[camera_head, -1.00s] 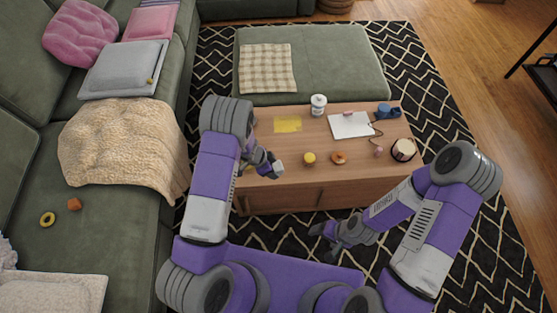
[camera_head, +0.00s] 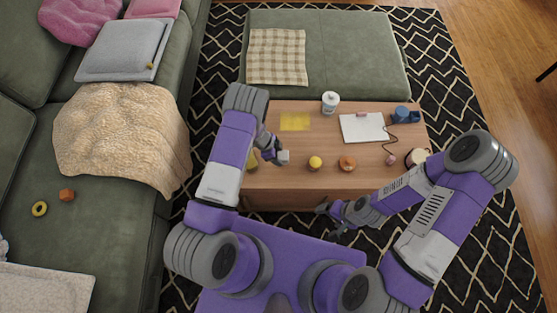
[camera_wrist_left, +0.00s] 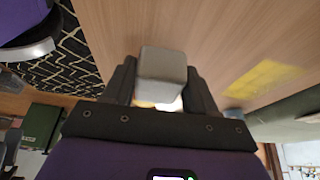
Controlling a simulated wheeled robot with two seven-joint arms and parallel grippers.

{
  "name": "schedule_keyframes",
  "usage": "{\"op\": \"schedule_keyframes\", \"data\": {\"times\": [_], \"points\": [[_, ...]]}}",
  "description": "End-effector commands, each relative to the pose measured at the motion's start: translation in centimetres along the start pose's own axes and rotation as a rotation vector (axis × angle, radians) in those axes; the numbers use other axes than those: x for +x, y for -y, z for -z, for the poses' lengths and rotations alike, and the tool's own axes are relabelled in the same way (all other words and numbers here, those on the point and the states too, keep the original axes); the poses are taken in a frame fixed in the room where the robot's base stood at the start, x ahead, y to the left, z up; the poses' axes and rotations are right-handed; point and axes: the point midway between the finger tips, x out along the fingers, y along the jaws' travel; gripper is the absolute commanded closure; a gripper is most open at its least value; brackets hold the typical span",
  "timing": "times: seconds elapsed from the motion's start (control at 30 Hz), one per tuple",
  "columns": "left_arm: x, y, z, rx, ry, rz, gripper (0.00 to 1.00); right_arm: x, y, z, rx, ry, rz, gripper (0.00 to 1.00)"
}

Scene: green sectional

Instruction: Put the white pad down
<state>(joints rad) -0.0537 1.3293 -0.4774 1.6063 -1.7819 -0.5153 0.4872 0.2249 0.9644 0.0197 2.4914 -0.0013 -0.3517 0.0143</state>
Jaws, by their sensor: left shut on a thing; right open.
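The white pad (camera_head: 283,156) is a small pale block held at the tip of my left gripper (camera_head: 276,154), over the left part of the wooden coffee table (camera_head: 290,182). In the left wrist view the pad (camera_wrist_left: 162,68) sits between the two dark fingers of the left gripper (camera_wrist_left: 160,88), which is shut on it, with bare wood tabletop beyond. I cannot tell whether the pad touches the table. My right gripper (camera_head: 332,216) is open and empty, low in front of the table's front edge.
On the table are a yellow sheet (camera_head: 295,122), a white bottle (camera_head: 330,102), a clipboard (camera_head: 362,127), a blue mug (camera_head: 402,115), a yellow ball-like item (camera_head: 315,163), an orange ring (camera_head: 347,163) and a white cup (camera_head: 417,157). A yellow item (camera_head: 253,160) is partly hidden behind my left gripper.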

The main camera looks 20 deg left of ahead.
Motion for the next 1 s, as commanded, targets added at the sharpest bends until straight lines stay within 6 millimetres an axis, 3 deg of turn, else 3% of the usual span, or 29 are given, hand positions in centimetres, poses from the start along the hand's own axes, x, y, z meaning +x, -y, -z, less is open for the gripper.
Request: {"op": "schedule_keyframes", "data": {"times": [0.3, 0.7, 0.73, 0.87, 1.0], "points": [[3.7, 0.0, -1.6, -0.001, -0.001, 0.001, 0.67, 1.6, -0.6, 0.1, 0.000, -0.001, 0.000, 0.18], [4.2, 0.1, -1.7, 0.000, -0.001, 0.002, 0.67, 1.9, -0.7, 0.1, 0.000, -0.001, 0.000, 0.18], [4.1, 0.1, -1.7, 0.000, -0.001, 0.002, 0.40, 1.9, -0.7, 0.1, 0.000, -0.001, 0.000, 0.18], [4.0, 0.1, -1.7, 0.000, -0.001, 0.002, 0.20, 1.8, -0.7, 0.1, 0.000, -0.001, 0.000, 0.18], [4.0, 0.1, -1.6, 0.000, -0.001, 0.002, 0.18, 1.8, -0.7, 0.1, 0.000, -0.001, 0.000, 0.18]]}}
